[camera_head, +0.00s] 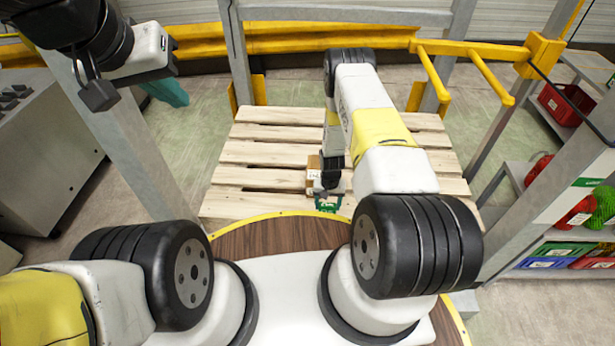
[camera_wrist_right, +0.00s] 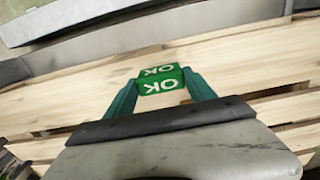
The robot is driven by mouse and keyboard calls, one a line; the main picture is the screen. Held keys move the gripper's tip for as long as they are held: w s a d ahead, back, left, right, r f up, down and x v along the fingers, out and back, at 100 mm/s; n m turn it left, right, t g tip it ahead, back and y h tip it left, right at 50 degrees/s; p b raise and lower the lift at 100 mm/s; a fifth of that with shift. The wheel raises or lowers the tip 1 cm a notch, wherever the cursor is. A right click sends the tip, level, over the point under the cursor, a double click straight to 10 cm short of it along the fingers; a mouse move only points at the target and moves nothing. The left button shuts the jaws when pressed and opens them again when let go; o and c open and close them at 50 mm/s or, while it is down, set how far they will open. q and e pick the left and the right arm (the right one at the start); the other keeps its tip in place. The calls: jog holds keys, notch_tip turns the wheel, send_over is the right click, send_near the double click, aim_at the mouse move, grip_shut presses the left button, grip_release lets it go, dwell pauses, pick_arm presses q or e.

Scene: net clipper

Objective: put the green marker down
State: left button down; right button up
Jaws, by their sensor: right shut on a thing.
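The green marker (camera_wrist_right: 160,79) is a small green block with white "OK" lettering. In the right wrist view it sits between the two teal fingertips of my right gripper (camera_wrist_right: 158,92), which is shut on it. The head view shows the marker (camera_head: 328,204) at the near edge of the wooden pallet (camera_head: 265,150). My right gripper (camera_head: 328,193) hides part of it there. I cannot tell whether the marker touches the pallet. My left gripper (camera_head: 92,82) is at the upper left, away from the pallet, and its opening is unclear.
A small brown box (camera_head: 313,175) stands on the pallet beside my right gripper. Much of the pallet is bare. Yellow rails (camera_head: 290,40) stand behind it. A shelf with a red bin (camera_head: 560,104) and coloured items is at right; a grey cabinet (camera_head: 45,150) is at left.

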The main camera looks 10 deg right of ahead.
jog(key=w+a, duration=0.1)
jog(key=a, duration=0.2)
jog(key=w+a, duration=0.1)
jog(key=shift+w+a+f, duration=0.15)
jog(key=shift+w+f, duration=0.1)
jog(key=shift+w, duration=0.05)
jog(key=f, duration=0.1)
jog(key=a+f, duration=0.1)
jog(key=shift+w+f, duration=0.25)
jog(key=shift+f, duration=0.1)
jog(key=shift+w+f, duration=0.1)
jog(key=shift+f, duration=0.35)
jog(key=shift+f, duration=0.2)
jog(key=o, duration=1.4)
